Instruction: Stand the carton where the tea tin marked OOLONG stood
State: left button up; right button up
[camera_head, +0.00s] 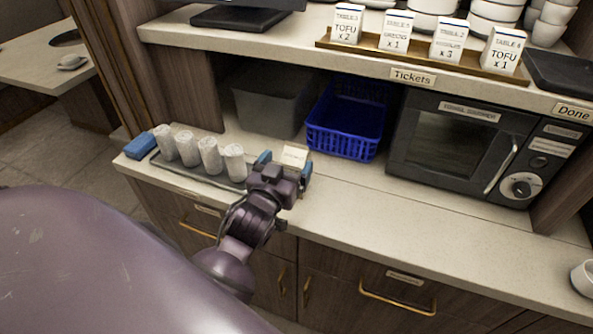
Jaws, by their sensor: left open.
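My left gripper (284,165) is over the counter in the middle of the view, with its two blue-tipped fingers apart. A small white thing with faint print (295,156) shows between and just behind the fingers. It may be the carton or a card; its lower part is hidden by the gripper, and I cannot tell whether the fingers touch it. I can make out no tin marked OOLONG. My right gripper is out of view.
Several rolled white towels stand on a dark tray (200,178), with a blue block (140,146) at its left. Behind are a grey bin (270,105), a blue basket (345,125) and a microwave (455,145).

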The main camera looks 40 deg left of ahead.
aim_at(296, 150)
pick_arm(q)
jog(key=shift+w+r, duration=0.1)
jog(key=shift+w, duration=0.55)
jog(key=shift+x, duration=2.05)
jog(key=c, duration=1.6)
grip_shut()
jog(key=shift+r, duration=0.15)
